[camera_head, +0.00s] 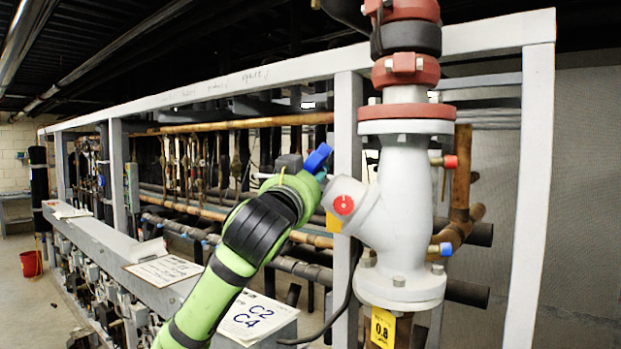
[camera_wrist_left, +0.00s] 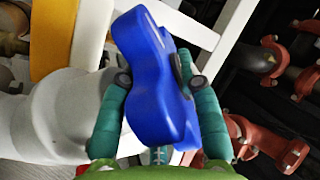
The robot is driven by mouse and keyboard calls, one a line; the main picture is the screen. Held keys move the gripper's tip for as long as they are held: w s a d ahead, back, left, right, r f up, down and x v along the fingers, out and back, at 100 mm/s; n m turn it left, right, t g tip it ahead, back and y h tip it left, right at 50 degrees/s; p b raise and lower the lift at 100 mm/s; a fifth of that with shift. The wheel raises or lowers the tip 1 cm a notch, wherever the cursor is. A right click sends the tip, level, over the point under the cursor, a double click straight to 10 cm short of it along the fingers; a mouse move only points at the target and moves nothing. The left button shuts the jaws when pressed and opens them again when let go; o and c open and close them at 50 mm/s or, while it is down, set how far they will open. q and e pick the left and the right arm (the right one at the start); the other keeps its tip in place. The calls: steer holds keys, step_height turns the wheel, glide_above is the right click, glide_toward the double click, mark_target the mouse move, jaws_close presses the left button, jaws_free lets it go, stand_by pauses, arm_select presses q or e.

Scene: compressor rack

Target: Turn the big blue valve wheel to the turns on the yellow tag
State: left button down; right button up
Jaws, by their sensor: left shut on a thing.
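The big blue valve wheel (camera_head: 318,158) shows partly in the head view, beside the white valve body (camera_head: 400,200). In the left wrist view the blue wheel (camera_wrist_left: 155,75) fills the middle, a thick lobed shape. My left gripper (camera_wrist_left: 160,82) has one teal finger on each side of it and is shut on it. In the head view my left gripper (camera_head: 321,174) is mostly hidden behind my green wrist. A yellow tag (camera_head: 383,328) reading 0.8 hangs below the valve's lower flange; its small top line is not legible. My right gripper is not in view.
A red round cap (camera_head: 344,205) faces out from the valve's side branch, with a yellow piece (camera_head: 333,223) below it. A grey rack post (camera_head: 347,130) stands close behind. A ledge with paper signs (camera_head: 165,270) runs left. A red bucket (camera_head: 31,263) stands on the floor.

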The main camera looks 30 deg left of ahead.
arm_select(q)
steer(key=n+g+y, duration=0.1)
steer(key=g, duration=0.2)
steer(key=n+g+y, duration=0.1)
steer(key=n+g, duration=0.1)
steer(key=g, duration=0.1)
steer(key=shift+s+d+r+y, duration=0.1)
steer(key=shift+r+y, duration=0.05)
steer(key=shift+y, duration=0.15)
steer(key=g, duration=0.2)
steer(key=n+g, duration=0.1)
steer(key=g, duration=0.1)
steer(key=shift+d+n, duration=0.2)
steer(key=shift+n, duration=0.1)
steer(key=shift+a+n+g, duration=0.15)
steer(key=shift+n+g, duration=0.35)
steer(key=shift+g, duration=1)
steer(key=shift+f+n+g, duration=0.25)
steer(key=shift+n+g, duration=0.15)
steer(key=shift+g, duration=0.9)
steer(key=c, duration=0.9)
jaws_free()
steer(key=shift+a, duration=0.1)
steer(key=shift+r, duration=0.1)
